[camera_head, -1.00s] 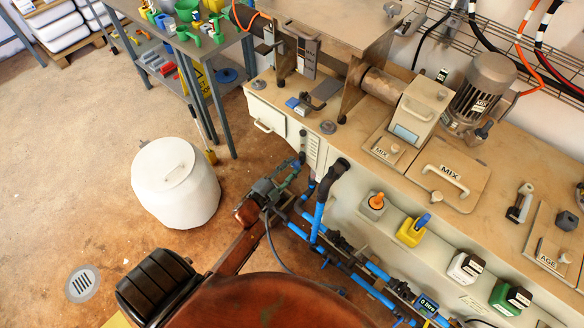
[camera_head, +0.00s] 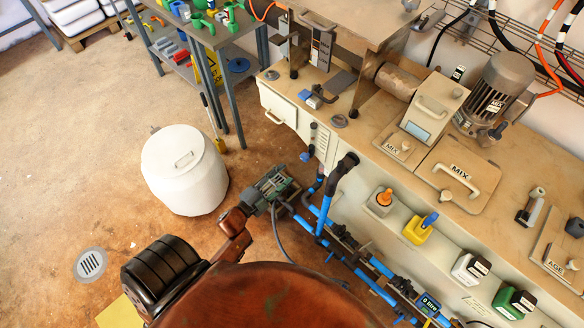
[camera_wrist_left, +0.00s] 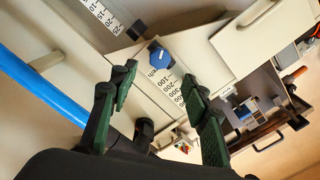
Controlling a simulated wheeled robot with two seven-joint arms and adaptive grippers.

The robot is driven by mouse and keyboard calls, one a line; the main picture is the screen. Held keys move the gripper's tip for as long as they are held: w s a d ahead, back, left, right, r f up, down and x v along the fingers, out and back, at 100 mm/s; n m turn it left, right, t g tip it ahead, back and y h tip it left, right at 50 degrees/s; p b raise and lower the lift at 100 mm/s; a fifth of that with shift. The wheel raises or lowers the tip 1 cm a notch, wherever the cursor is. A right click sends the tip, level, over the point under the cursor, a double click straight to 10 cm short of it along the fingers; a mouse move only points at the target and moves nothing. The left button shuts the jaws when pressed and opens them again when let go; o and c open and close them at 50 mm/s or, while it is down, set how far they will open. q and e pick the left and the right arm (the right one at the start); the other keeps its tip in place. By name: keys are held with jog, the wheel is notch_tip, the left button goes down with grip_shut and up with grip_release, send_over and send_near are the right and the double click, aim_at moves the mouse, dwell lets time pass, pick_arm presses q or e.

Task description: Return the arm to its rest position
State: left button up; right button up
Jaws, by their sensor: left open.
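My left arm reaches out from the lower middle of the head view. Its green and dark left gripper (camera_head: 284,184) is beside the machine's lower front, close to the blue pipes (camera_head: 321,217). In the left wrist view, the two green fingers of the left gripper (camera_wrist_left: 160,90) stand well apart with nothing between them. Beyond them are pale panels with a measuring scale and a blue knob (camera_wrist_left: 159,56). A blue pipe (camera_wrist_left: 40,86) runs past on the left. My right gripper is in neither view.
A white lidded drum (camera_head: 185,172) stands on the floor left of the arm. The workbench (camera_head: 370,155) with a motor (camera_head: 493,94) fills the right. A metal shelf (camera_head: 228,40) with small items stands behind. The floor at left is open, with a drain (camera_head: 90,264).

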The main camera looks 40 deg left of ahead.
pick_arm(q)
jog(key=shift+s, duration=0.95)
jog(key=s+f+n+g+y+p, duration=0.1)
jog(key=s+f+n+g+p, duration=0.15)
jog(key=s+f, duration=0.55)
jog(key=s+d+f+n+g+p, duration=0.1)
jog(key=s+f+n+g, duration=0.2)
jog(key=f, duration=0.9)
jog(key=s+f+n+g+y+p, duration=0.15)
jog(key=s+f+g, duration=0.35)
jog(key=f, duration=0.5)
jog(key=s+d+f+n+g+p, duration=0.1)
jog(key=s+f+g, duration=0.1)
jog(key=s, duration=0.8)
jog(key=s+d+f+n+g+p, duration=0.1)
jog(key=s+f, duration=0.4)
jog(key=s, duration=0.6)
jog(key=s+d+f+n+g+h+p, duration=0.1)
jog(key=s+f+g, duration=0.3)
jog(key=s, duration=0.7)
jog(key=shift+d+n+p, duration=0.5)
jog(key=shift+d+p, duration=0.1)
jog(key=shift+d, duration=0.05)
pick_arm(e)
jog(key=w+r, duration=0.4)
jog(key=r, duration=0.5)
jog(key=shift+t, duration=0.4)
